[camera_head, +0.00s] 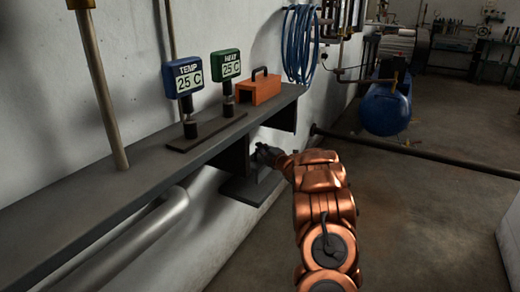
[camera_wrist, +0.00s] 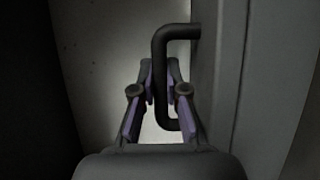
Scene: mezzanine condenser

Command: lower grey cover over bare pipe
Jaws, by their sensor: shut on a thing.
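My gripper (camera_head: 264,154) is under the dark shelf, at a dark grey boxy piece (camera_head: 238,188). In the wrist view my gripper (camera_wrist: 161,80) is shut on a black bent handle (camera_wrist: 161,42), which passes between its fingers. The handle meets a grey panel (camera_wrist: 270,75) on the right, which looks like the grey cover. The head view does not show the handle clearly. A bare silver-grey pipe (camera_head: 130,240) runs below the shelf at the lower left, along the wall. I cannot tell how the cover sits relative to the pipe.
The shelf (camera_head: 75,210) carries a blue TEMP display (camera_head: 188,75), a green HEAT display (camera_head: 226,68) and an orange toolbox (camera_head: 262,88). A tan pole (camera_head: 100,85) stands at the left. A dark pipe (camera_head: 420,153) crosses the floor behind my arm. Open floor lies right.

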